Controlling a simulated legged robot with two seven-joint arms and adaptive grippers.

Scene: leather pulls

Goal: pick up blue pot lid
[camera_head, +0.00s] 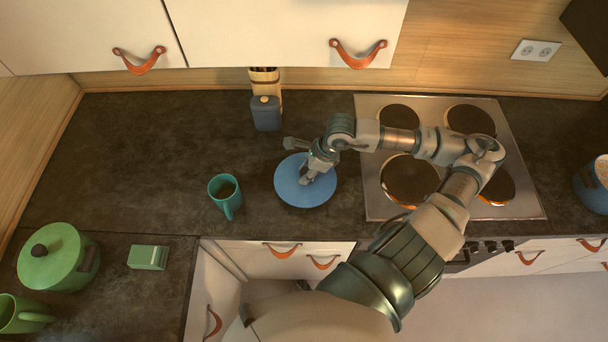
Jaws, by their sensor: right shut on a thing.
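The blue pot lid (292,190) is a flat round disc over the dark worktop, between the teal mug and the stove. My right gripper (306,182) is over the lid's middle and shut on it; the fingers and wrist hide the lid's centre and its knob. I cannot tell whether the lid rests on the worktop or is slightly raised. My left gripper is not in view.
A teal mug (224,195) stands close left of the lid. A dark blue bottle (266,113) stands behind it. The stove (450,205) is to the right, with a blue pot (591,188) beyond. A green pot (54,262) and green box (148,257) are front left. The back-left worktop is clear.

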